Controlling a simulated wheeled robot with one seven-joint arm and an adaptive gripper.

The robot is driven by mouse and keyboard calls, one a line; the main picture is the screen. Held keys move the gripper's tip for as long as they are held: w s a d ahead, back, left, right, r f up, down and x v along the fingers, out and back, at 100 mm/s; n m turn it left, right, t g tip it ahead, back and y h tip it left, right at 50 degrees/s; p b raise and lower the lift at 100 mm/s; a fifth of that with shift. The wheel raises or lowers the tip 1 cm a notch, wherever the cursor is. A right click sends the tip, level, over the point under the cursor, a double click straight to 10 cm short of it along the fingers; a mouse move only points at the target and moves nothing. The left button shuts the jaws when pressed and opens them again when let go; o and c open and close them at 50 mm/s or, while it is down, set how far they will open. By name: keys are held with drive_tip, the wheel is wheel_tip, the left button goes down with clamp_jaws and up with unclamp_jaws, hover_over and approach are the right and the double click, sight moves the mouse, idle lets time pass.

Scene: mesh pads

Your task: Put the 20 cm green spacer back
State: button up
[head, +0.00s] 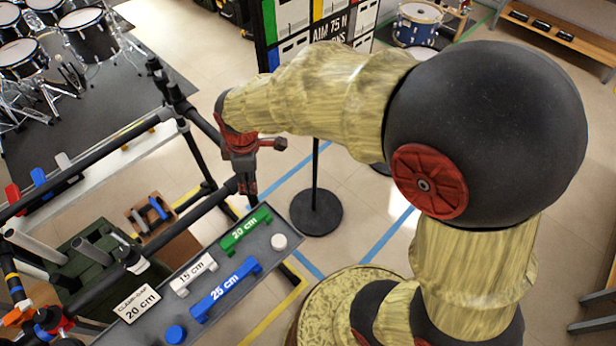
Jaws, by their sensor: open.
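The green spacer (245,230), marked 20 cm, lies on a grey tray (225,317) at the tray's far right end. My gripper (248,192) points down above and beside the green spacer, with its red and dark body in view. It is open and holds nothing that I can see. A white spacer (194,274) marked 15 cm and a blue spacer (226,290) marked 25 cm lie on the same tray. A card (137,302) reading "clamp gap 20 cm" stands at the tray's near left end.
A white round knob (279,242) and a blue one (176,334) sit on the tray. Black rack bars (95,125) run left of my gripper. A dark stand base (316,211) is on the floor behind. A brown wooden box (161,228) holds small coloured pieces at left.

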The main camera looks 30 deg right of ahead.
drive_tip(key=s+d+r+m+t, duration=0.1)
drive_tip(key=s+d+r+m, duration=0.3)
drive_tip(key=s+r+m, duration=0.3)
drive_tip(key=s+d+r+m+t, duration=0.2)
drive_tip(key=s+d+r+m, duration=0.2)
drive_tip(key=s+r+m, duration=0.2)
drive_tip(key=s+r, duration=0.2)
drive_tip(key=s, duration=0.2)
drive_tip(key=shift+s+d+r+m+t, duration=0.3)
drive_tip(key=shift+m, duration=0.1)
